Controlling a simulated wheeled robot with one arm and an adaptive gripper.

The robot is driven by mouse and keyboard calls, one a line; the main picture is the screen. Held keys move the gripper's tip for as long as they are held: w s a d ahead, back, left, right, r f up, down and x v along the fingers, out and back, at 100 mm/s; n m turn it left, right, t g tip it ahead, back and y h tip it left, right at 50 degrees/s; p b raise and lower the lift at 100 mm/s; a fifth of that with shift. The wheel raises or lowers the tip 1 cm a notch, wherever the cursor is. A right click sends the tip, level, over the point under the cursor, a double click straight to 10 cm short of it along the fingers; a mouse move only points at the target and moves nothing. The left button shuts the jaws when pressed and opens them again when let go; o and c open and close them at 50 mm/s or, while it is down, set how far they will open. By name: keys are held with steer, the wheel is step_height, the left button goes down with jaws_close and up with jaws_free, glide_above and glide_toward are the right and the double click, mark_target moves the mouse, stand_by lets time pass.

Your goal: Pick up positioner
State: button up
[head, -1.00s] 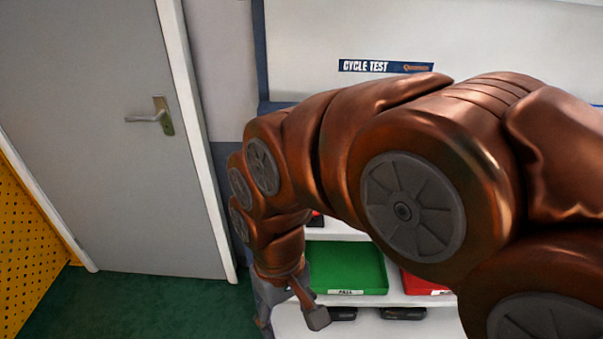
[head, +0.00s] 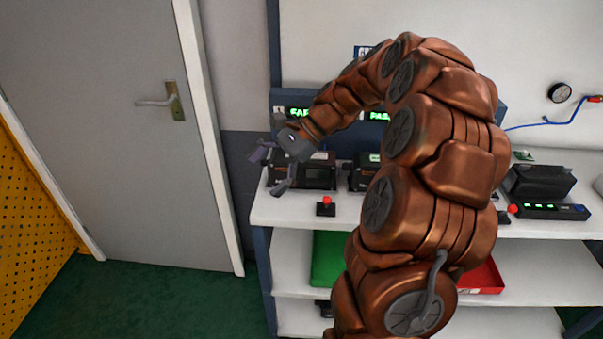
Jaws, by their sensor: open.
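A dark box-shaped positioner (head: 316,175) stands on the white bench top at its left end. A second dark positioner (head: 359,178) stands to its right, partly hidden by my arm. Another black unit (head: 540,182) sits at the right of the bench. My gripper (head: 269,172) is open and empty. It appears in front of and left of the leftmost positioner, with its fingers spread to the left. I cannot tell its exact distance from the positioner.
Green displays, one reading PASS (head: 379,116), stand behind the positioners. A red-knobbed control (head: 326,205) sits at the bench front. Below are a green tray (head: 328,258) and a red tray (head: 483,277). A grey door (head: 120,190) is at the left.

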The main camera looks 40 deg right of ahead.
mark_target(331, 158)
steer(key=w+d+f+m+t, duration=0.1)
steer(key=d+m+t, duration=0.1)
steer(key=d, duration=0.5)
steer(key=w+d+f+m+t+b, duration=0.1)
steer(key=d+m+t, duration=0.1)
steer(key=d+m, duration=0.2)
steer(key=w+d+f+m+t, duration=0.1)
steer(key=d+m+t, duration=0.1)
steer(key=d, duration=0.9)
steer(key=shift+m, duration=0.5)
steer(key=shift+x, duration=3.9)
steer(key=shift+w+d+f, duration=0.1)
steer(key=shift+d, duration=0.1)
steer(key=c, duration=1.7)
steer(key=shift+c, duration=0.4)
